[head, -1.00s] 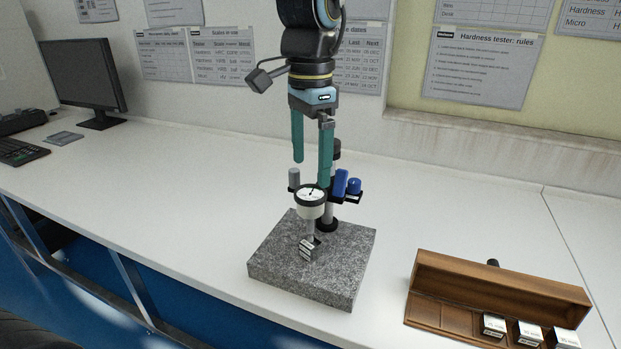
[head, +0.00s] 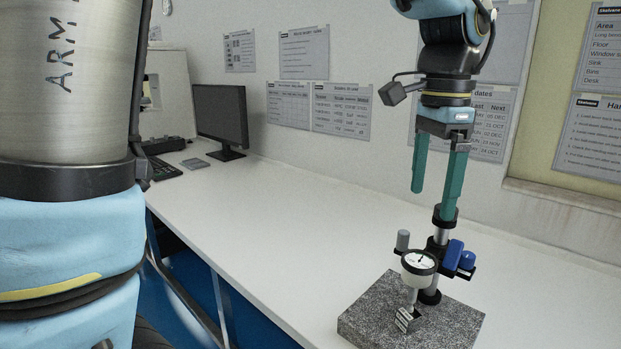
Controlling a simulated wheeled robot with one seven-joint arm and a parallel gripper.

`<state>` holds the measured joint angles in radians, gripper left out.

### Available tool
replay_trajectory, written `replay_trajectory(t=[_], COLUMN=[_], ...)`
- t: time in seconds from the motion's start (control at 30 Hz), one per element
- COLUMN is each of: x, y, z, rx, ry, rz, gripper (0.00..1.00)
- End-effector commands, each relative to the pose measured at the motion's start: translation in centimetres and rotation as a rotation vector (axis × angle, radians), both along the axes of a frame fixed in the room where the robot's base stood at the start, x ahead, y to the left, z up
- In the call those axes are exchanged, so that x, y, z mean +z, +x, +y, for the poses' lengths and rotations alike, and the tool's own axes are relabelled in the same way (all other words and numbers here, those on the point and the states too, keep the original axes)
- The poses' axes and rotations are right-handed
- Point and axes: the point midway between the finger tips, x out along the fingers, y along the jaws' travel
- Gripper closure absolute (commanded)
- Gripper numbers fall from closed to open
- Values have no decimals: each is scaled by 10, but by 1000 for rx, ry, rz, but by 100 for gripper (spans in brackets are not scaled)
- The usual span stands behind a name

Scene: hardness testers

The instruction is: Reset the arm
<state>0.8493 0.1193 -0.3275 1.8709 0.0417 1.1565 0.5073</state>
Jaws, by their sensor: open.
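My gripper (head: 431,205) hangs pointing down at the right in the head view. Its two green fingers are apart with nothing between them. It is in front of or above the dial gauge stand; the right fingertip overlaps the top of the stand's post (head: 441,232) in the picture, and I cannot tell whether they touch. The dial gauge (head: 419,262) sits on the stand above a granite plate (head: 372,318). A small block with pale markings (head: 408,320) is under the gauge on the plate.
A monitor (head: 221,115), a keyboard (head: 163,168) and a small flat grey item (head: 195,163) are at the left on the white bench (head: 290,240). The bench between them and the granite plate is clear. Paper sheets (head: 341,109) hang on the wall behind.

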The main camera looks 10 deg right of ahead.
Motion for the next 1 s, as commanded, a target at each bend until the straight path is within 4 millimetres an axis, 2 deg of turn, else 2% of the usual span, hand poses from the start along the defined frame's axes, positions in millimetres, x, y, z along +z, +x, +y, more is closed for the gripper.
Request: replay_trajectory(t=[0.07,0.13,0.27,0.37,0.4,0.47,0.5,0.6,0.73,0.83,1.0], x=[-3,-11,-40,-69,-80,-97,-108,-131,-152,-162,-166], y=[6,20,67,105,118,131,137,142,135,128,124], z=[5,15,60,116,140,179,204,264,321,346,358], rx=[25,87,319,570,673,830,933,1180,1427,1543,1603], ry=[0,-3,-17,-32,-42,-53,-61,-81,-103,-116,-124], rz=[0,-2,-11,-20,-27,-34,-40,-56,-75,-86,-92], gripper=[0,0,0,0,0,0,0,0,0,0,0])
